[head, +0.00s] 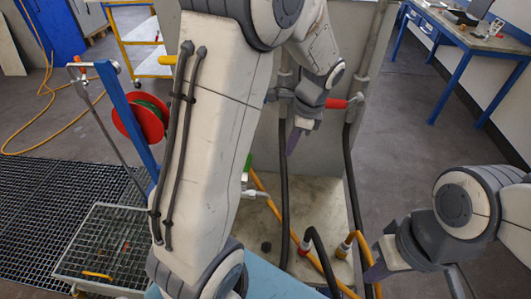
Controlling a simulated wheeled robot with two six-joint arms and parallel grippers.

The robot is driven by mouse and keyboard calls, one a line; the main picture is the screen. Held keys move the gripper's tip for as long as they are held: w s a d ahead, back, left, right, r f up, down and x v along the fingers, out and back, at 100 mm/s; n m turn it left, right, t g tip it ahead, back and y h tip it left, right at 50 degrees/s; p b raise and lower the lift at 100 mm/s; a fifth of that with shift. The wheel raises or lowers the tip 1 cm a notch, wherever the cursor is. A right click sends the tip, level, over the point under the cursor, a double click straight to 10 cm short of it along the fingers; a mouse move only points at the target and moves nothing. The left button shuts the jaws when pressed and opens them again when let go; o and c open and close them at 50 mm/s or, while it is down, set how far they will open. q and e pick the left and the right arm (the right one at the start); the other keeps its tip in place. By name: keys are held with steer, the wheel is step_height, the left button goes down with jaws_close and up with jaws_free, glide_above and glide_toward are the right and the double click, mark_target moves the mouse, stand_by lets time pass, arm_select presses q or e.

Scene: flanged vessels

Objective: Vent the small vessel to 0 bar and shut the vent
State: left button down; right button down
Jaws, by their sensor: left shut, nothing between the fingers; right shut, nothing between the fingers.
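No whole vessel and no gauge can be made out; my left arm covers the middle of the view. My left gripper (292,143) is shut and empty, pointing down in front of the grey panel. Just right of its wrist is a red handle (335,103) on a pipe fitting; I cannot tell whether they touch. A small metal fitting (247,187) with a green part above it shows partly behind my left arm. I cannot tell which valve is the vent. My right gripper (376,272) is shut and empty at the lower right, near a yellow hose fitting (345,244).
Black hoses (284,190) hang in front of the panel. A red hose reel (140,118) on a blue post and a mesh platform (105,245) stand at left. A blue-legged workbench (470,40) is at the back right. Open floor (410,130) lies right of the panel.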

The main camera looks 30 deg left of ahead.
arm_select(q)
steer(key=s+a+f+p, duration=0.1)
steer(key=a+f+p, duration=0.2)
steer(key=a+f, duration=0.6)
steer(key=shift+a+f+m, duration=0.25)
steer(key=shift+f+m, duration=0.15)
steer(key=shift+f, duration=0.1)
steer(key=shift+s+a+r+n+g+p, duration=0.2)
steer(key=shift+a+n+g+p, duration=0.1)
steer(key=shift+a+n+p, duration=0.3)
